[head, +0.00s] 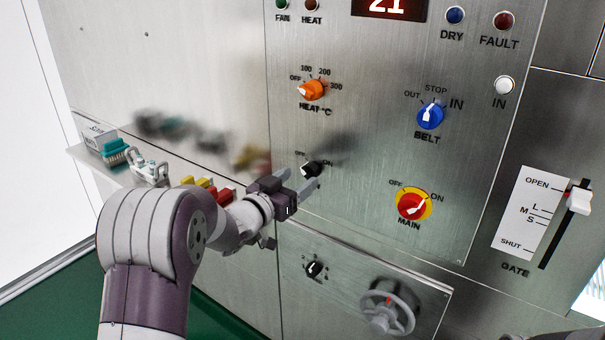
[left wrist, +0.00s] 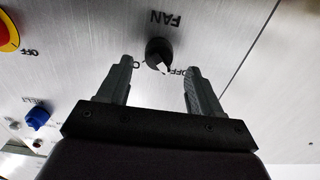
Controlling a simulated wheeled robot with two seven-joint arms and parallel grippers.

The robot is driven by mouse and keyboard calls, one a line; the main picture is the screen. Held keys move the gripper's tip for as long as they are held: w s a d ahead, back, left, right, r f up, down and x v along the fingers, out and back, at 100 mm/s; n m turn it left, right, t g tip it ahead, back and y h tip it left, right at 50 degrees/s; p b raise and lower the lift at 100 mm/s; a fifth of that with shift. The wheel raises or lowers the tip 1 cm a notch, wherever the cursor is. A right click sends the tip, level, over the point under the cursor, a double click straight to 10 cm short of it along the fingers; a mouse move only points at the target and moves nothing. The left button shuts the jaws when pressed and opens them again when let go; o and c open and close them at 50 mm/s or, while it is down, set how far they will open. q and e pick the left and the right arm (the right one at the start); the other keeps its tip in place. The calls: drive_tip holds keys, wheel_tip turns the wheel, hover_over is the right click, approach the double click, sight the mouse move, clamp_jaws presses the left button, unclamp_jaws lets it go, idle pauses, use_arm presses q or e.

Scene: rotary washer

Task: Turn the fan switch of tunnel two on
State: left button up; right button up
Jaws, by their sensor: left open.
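The fan switch (head: 312,169) is a small black rotary knob on the steel panel, below the orange heat knob, partly behind my left gripper in the head view. In the left wrist view the fan switch (left wrist: 158,50) appears upside down with its FAN label. Its white pointer mark looks nearer OFF than ON. My left gripper (head: 297,180) is open, its fingers pointing at the panel. In the left wrist view its two fingertips (left wrist: 159,66) stand on either side of the knob with gaps; contact is not visible. No tunnel number is readable by this switch.
The orange heat knob (head: 312,90), blue belt knob (head: 431,115) and red main switch (head: 411,205) surround the area. A black selector (head: 314,269) and handwheel (head: 387,309) sit below. A ledge (head: 85,153) with brushes is left; the gate slider (head: 579,199) is right.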

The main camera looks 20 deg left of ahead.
sight(305, 174)
use_arm(q)
drive_tip(key=shift+x, duration=1.2)
drive_tip(key=shift+w+d, duration=0.25)
drive_tip(key=shift+w, duration=0.25)
drive_tip(key=shift+s+r, duration=0.1)
drive_tip(key=c, duration=1)
